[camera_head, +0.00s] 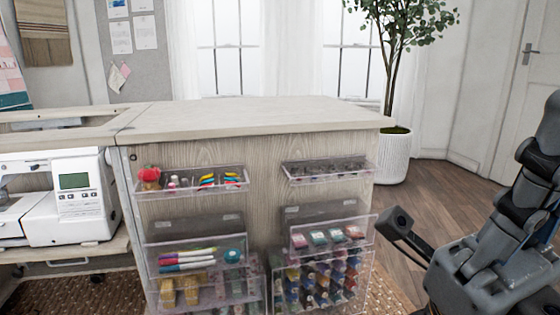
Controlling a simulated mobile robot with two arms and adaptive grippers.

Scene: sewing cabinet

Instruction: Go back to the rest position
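My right arm comes in at the right edge and bends down beside the cabinet. A dark part at its far end, probably of my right gripper (402,228), shows just right of the cabinet's lower clear bins. Its fingers cannot be made out clearly, so I cannot tell whether it is open or shut. I see nothing held there. My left gripper and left arm are not in view. The sewing cabinet (250,118) stands in front of me, with a pale wood top that is bare.
Clear bins on the cabinet front hold a pincushion (150,175), markers (187,258), small boxes (320,238) and thread spools (320,283). A white sewing machine (75,195) stands at the left. A potted tree (393,158) stands behind at right. Wooden floor (440,195) lies open at right.

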